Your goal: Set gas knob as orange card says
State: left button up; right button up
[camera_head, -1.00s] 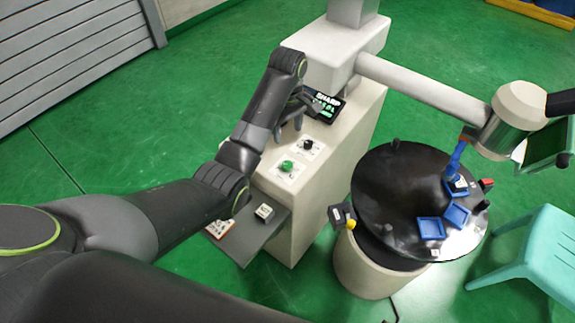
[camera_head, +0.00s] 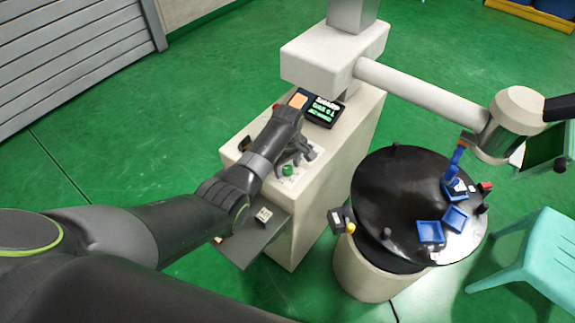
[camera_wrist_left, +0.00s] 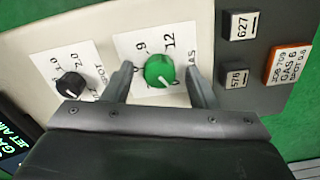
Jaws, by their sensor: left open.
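The green gas knob (camera_wrist_left: 160,70) sits on a white dial card with 9 and 12 readable beside it; I cannot tell its setting. It also shows in the head view (camera_head: 287,170). My left gripper (camera_wrist_left: 160,88) is open, one finger on each side of the knob, with no clear contact. In the head view that gripper (camera_head: 298,157) is low over the console. The orange card (camera_wrist_left: 288,65) lies on the grey shelf and reads JOB 709, GAS 6, SPOT 0.6. My arm mostly hides it in the head view. My right gripper is not seen.
A black knob (camera_wrist_left: 71,86) on its own dial card is beside the green one. Small blocks marked 627 (camera_wrist_left: 239,24) and 576 (camera_wrist_left: 236,75) lie on the shelf (camera_wrist_left: 262,98). A lit screen (camera_head: 323,111) is behind the gripper. A round black table (camera_head: 385,185) stands to the right.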

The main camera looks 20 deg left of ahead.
pick_arm(q)
jog(key=shift+c, duration=0.2)
jog(key=c, duration=0.9)
